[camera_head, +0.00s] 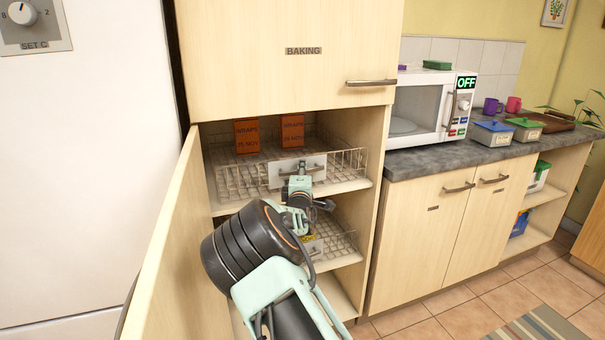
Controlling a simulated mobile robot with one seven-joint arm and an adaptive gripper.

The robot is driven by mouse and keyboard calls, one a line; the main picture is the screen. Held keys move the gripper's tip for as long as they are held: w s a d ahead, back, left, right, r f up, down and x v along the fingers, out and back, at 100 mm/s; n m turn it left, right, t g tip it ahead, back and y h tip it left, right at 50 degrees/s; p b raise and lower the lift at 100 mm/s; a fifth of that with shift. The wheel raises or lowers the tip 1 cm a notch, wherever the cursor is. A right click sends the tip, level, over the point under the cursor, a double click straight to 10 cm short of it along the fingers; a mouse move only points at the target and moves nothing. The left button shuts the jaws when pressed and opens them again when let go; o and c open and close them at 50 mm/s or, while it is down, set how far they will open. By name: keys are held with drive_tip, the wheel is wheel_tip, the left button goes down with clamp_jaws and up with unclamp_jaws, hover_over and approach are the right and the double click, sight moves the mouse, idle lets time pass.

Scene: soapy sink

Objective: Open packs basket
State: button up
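The upper wire basket (348,161) sits on a shelf inside the open tall cabinet, with a pale front plate (284,175) bearing a handle. Two orange packs marked WRAPS stand towards its back: the left pack (247,136) and the right pack (292,131). My gripper (300,172) is in front of the basket's front plate, overlapping its handle in the view. My arm hides part of the plate, and the fingers are too small to tell whether they are open, shut or touching the handle.
A lower wire basket (341,240) with a yellow label is partly behind my arm. The cabinet's open door (170,235) stands close on the left. The BAKING door (290,60) above is shut. A counter (420,162) with a microwave (425,108) is at right.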

drive_tip(key=shift+w, duration=0.15)
clamp_jaws()
idle(0.4)
